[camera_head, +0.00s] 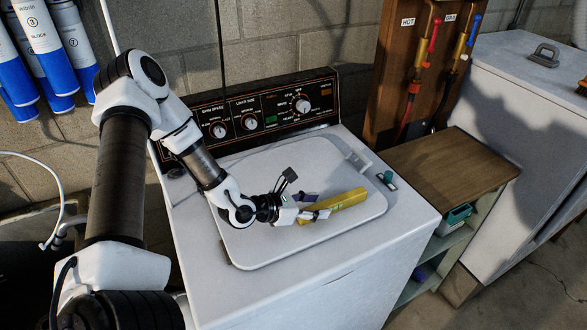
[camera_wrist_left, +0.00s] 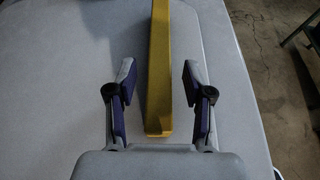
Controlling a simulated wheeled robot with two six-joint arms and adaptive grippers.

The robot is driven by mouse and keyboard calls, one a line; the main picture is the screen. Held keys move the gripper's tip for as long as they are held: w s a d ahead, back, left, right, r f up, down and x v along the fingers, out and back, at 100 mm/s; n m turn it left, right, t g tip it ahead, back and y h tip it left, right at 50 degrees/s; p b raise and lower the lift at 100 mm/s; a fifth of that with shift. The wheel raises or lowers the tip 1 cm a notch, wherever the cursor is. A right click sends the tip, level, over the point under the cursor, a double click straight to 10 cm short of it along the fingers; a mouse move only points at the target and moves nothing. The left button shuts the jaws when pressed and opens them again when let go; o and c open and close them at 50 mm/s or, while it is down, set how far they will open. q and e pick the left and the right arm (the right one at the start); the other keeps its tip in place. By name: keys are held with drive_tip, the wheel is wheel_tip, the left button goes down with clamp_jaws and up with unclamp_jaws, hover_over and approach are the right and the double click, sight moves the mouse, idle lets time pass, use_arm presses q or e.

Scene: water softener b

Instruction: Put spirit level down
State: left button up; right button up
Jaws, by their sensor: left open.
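The yellow spirit level (camera_head: 340,201) lies on the pale lid on top of the white washing machine, towards the lid's right side. My left gripper (camera_head: 314,205) is at the level's near left end, low over the lid. In the left wrist view the open fingers (camera_wrist_left: 160,102) stand one on each side of the spirit level (camera_wrist_left: 158,70), with a gap on both sides. The level's near end lies between the fingers and its far end runs out of the top of that view. My right gripper is not in view.
The washer's control panel (camera_head: 265,112) rises behind the lid (camera_head: 290,160). A small green-and-white item (camera_head: 387,178) lies near the lid's right edge. A wooden-topped shelf (camera_head: 440,165) and a white chest (camera_head: 520,90) stand to the right. The lid's front area is clear.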

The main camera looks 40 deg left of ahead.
use_arm(q)
drive_tip(key=p+v, duration=0.2)
drive_tip(key=v, duration=0.1)
drive_tip(key=p+v, duration=0.2)
drive_tip(key=p, duration=0.1)
drive_tip(key=p+v, duration=0.2)
drive_tip(key=v, duration=0.1)
drive_tip(key=shift+s+a+r+p, duration=0.1)
drive_tip(key=shift+s+r+p, duration=0.1)
drive_tip(key=shift+r+p, duration=0.15)
drive_tip(key=shift+s+a, duration=0.1)
drive_tip(key=shift+s, duration=0.25)
drive_tip(key=shift+f, duration=0.2)
drive_tip(key=shift+w, duration=0.1)
